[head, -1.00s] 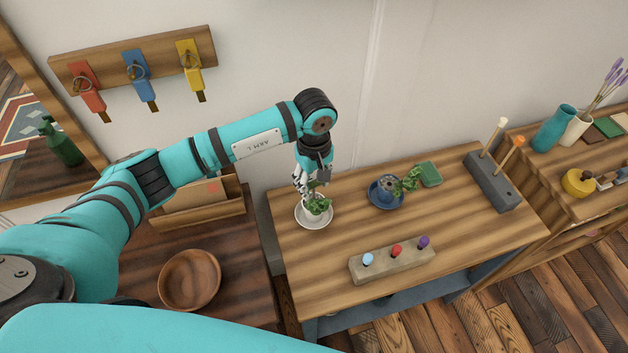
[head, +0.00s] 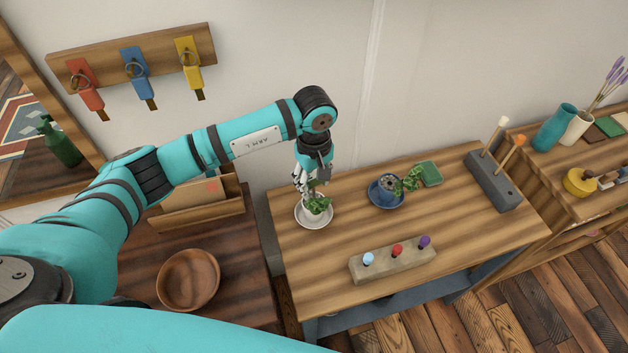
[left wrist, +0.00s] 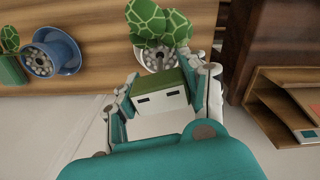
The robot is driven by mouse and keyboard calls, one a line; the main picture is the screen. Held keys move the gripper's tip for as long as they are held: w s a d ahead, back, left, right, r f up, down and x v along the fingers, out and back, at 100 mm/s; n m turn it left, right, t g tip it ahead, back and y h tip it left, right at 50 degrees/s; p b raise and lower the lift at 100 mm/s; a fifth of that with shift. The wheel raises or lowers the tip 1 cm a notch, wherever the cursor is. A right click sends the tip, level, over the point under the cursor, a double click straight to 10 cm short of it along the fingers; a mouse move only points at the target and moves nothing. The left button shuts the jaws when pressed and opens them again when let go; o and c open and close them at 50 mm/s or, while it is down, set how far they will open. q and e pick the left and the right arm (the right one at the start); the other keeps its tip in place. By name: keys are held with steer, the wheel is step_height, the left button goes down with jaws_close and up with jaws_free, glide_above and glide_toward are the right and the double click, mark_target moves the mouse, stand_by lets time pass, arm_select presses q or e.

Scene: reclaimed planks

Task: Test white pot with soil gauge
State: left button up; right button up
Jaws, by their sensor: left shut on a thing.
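My left gripper (head: 306,186) points down just above and behind the pot. In the left wrist view my left gripper (left wrist: 168,86) is shut on the soil gauge (left wrist: 160,98), a small green-topped box with a pale face and two dark slots. The gauge's lower end is hidden, so I cannot tell whether it touches the soil. The white pot (left wrist: 157,62) appears just beyond it, partly covered by leaves. My right gripper is out of view.
A pale holder (head: 385,264) with coloured knobs lies in front. A dark block (head: 491,182) with two sticks stands right. The table's middle is clear.

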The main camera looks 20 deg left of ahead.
mark_target(314, 200)
arm_select(q)
steer(key=shift+b, duration=0.7)
stand_by(0.9)
steer(key=shift+f+b, duration=2.5)
steer(key=shift+f, duration=0.1)
steer(key=o, duration=1.2)
steer(key=shift+r, duration=0.1)
step_height(314, 200, up, 12)
